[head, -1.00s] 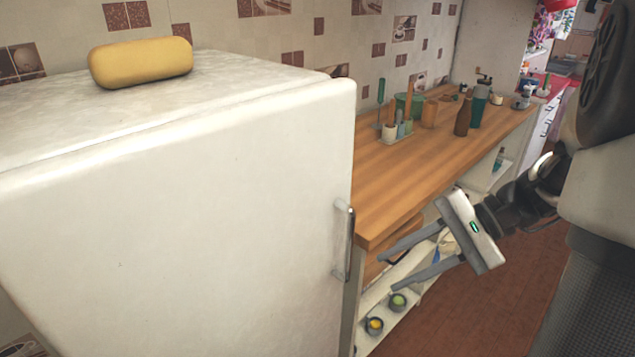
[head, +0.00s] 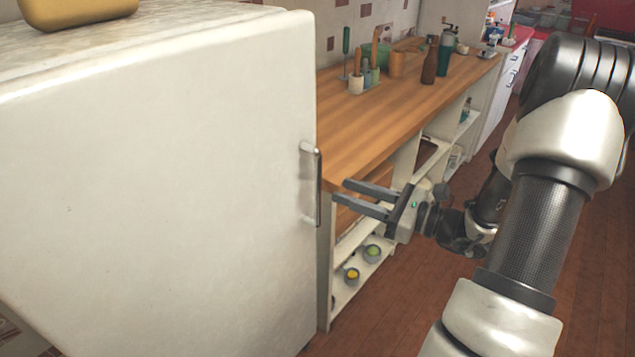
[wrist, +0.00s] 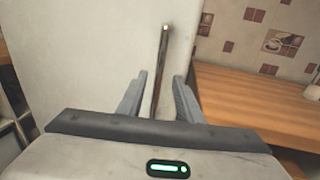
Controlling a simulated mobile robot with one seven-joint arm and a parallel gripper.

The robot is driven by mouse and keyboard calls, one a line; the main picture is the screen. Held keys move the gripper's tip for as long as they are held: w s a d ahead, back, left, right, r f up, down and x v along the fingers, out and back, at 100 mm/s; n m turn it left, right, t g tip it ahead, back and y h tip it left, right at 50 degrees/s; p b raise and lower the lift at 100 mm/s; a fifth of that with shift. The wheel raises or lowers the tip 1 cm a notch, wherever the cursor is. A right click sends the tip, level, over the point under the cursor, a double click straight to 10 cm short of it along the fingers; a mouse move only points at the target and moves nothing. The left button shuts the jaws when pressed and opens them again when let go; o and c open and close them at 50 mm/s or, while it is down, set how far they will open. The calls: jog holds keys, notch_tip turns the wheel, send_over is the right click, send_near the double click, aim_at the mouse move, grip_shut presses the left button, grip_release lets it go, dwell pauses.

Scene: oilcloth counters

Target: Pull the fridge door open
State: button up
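The white fridge door (head: 200,190) fills the left of the head view and looks shut. Its slim metal handle (head: 318,187) stands upright near the door's right edge. My gripper (head: 345,195) is open and empty to the right of the handle, with its fingers pointing left toward it. In the wrist view the handle (wrist: 161,75) shows between the two spread fingers of my gripper (wrist: 160,95). Its lower end is hidden behind my gripper's body. No contact between fingers and handle can be seen.
A wooden counter (head: 400,105) with bottles and utensils adjoins the fridge on the right. Open shelves below hold small bowls (head: 352,275). A yellow rounded object (head: 80,12) lies on top of the fridge. The brown floor (head: 400,310) in front is clear.

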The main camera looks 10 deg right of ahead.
jog(key=x, duration=0.8)
jog(key=shift+w+a, duration=0.1)
grip_shut()
